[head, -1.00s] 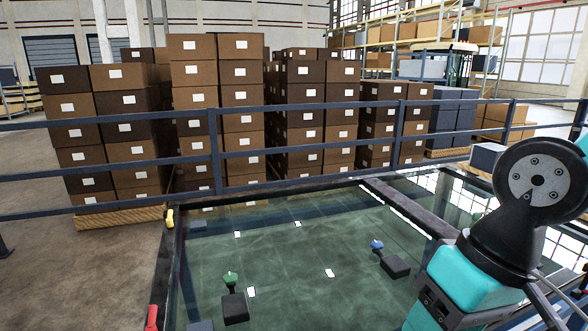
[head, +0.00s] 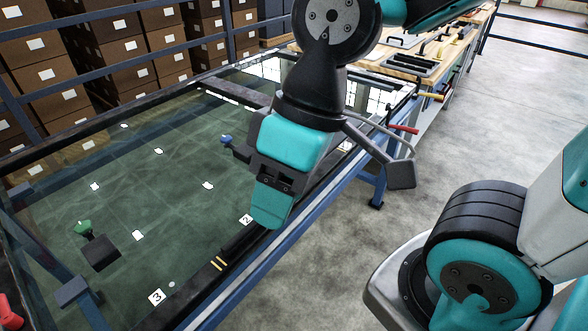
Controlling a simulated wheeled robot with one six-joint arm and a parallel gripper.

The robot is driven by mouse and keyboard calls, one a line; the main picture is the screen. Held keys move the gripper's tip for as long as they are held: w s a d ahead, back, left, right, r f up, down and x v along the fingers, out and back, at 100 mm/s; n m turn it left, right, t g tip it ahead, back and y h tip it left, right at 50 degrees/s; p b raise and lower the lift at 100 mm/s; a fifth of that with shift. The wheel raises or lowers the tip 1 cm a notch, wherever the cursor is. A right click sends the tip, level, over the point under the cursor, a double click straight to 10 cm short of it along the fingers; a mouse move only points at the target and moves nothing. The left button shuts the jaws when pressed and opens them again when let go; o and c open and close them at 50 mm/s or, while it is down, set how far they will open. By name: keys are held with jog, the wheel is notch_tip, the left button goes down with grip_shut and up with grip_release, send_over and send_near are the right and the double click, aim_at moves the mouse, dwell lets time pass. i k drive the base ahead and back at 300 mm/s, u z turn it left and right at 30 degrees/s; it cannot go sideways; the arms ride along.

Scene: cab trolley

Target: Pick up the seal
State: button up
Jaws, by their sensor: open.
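My gripper (head: 268,214) hangs from my arm in the upper middle of the head view. It points down over the near edge of the glass-topped table (head: 170,215). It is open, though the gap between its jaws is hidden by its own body. Nothing shows held in it. I cannot surely pick out the seal. A dark strip with two yellow marks (head: 219,263) runs along the near rim, between the labels 2 (head: 246,219) and 3 (head: 157,297).
A green-topped piece with a dark block (head: 100,252) and a blue-knobbed piece (head: 226,140) are at the table. A wooden bench (head: 440,60) with dark tools and red and yellow handles stands behind right. Stacked boxes (head: 145,45) stand behind a railing.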

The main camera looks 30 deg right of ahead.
aim_at(397, 58)
jog(key=z, duration=0.45)
jog(key=k, duration=0.55)
jog(key=z, duration=1.25)
jog(key=i, duration=1.25)
jog(key=u, duration=0.3)
